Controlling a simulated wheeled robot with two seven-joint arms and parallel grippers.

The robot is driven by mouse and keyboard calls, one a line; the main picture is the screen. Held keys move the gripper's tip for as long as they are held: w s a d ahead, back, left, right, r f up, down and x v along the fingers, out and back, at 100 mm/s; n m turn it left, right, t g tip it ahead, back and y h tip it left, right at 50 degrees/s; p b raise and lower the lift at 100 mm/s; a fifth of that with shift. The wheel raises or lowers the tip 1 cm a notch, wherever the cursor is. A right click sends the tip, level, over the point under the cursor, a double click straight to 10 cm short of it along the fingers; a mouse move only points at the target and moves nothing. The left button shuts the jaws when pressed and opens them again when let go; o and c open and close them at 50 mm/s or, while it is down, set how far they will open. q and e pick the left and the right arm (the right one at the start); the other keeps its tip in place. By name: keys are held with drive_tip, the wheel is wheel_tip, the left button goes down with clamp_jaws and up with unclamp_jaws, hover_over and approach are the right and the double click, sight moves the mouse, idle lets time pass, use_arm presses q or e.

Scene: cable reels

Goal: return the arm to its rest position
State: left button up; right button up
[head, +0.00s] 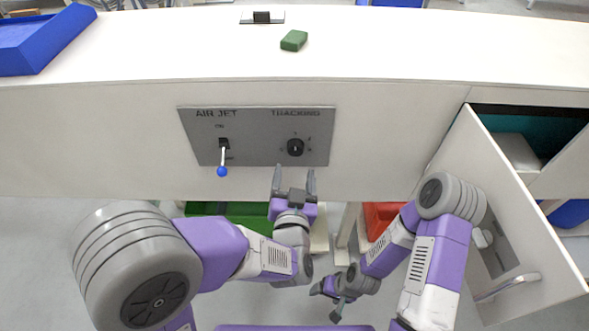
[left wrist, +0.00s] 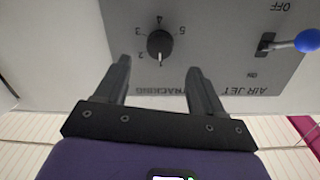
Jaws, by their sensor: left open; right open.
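My left gripper (head: 294,181) is open and empty, with its fingers pointing up just below the grey control panel (head: 255,150). In the left wrist view its two fingers (left wrist: 158,80) stand apart with the panel (left wrist: 215,65) beyond them and nothing between them. My right gripper (head: 330,297) is open, low in front of the counter, and I see nothing held in it.
The panel carries a blue-tipped AIR JET lever (head: 222,170) and a black TRACKING knob (head: 295,147). A green block (head: 294,40) and a blue tray (head: 40,40) lie on the counter. An open door (head: 520,215) stands close to my right arm. Green and red bins are below.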

use_arm(q)
drive_tip(key=shift+f, duration=0.1)
idle(0.3)
drive_tip(key=a+f+n+g+p, duration=0.1)
drive_tip(key=a+f+g, duration=0.25)
drive_tip(key=f, duration=0.75)
drive_tip(key=a+f+n+g+p, duration=0.1)
drive_tip(key=a+f+g, duration=0.3)
drive_tip(key=f, duration=0.7)
drive_tip(key=s+a+f+n+g+h+p, duration=0.1)
drive_tip(key=s+a+f+n+g+h, duration=0.1)
drive_tip(key=s+f+g, duration=0.7)
drive_tip(key=s+f+n+h, duration=0.1)
drive_tip(key=s+f, duration=0.3)
drive_tip(key=s, duration=0.2)
drive_tip(key=shift+s+f+h, duration=0.15)
drive_tip(key=shift+s+h, duration=0.15)
drive_tip(key=shift+s, duration=0.05)
